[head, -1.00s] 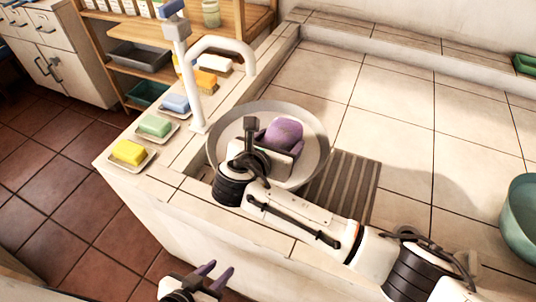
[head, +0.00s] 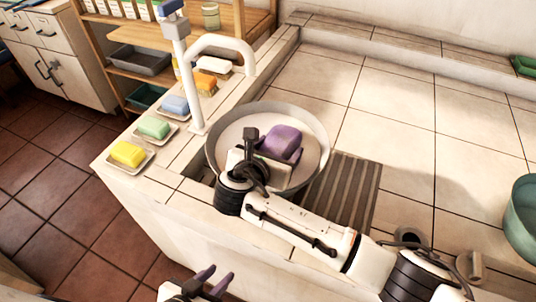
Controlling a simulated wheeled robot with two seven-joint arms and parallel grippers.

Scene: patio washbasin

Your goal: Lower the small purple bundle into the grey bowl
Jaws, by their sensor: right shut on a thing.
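The small purple bundle (head: 283,139) is in my right gripper (head: 272,146), which is shut on it. Bundle and gripper are over the inside of the grey bowl (head: 318,127), right of its middle in the head view. I cannot tell whether the bundle touches the bowl's floor.
A white faucet (head: 197,90) arches beside the bowl. Yellow (head: 127,153), green (head: 154,127), blue (head: 174,104) and orange (head: 205,83) soaps sit on dishes to the left. A slatted mat (head: 352,185) lies right of the bowl.

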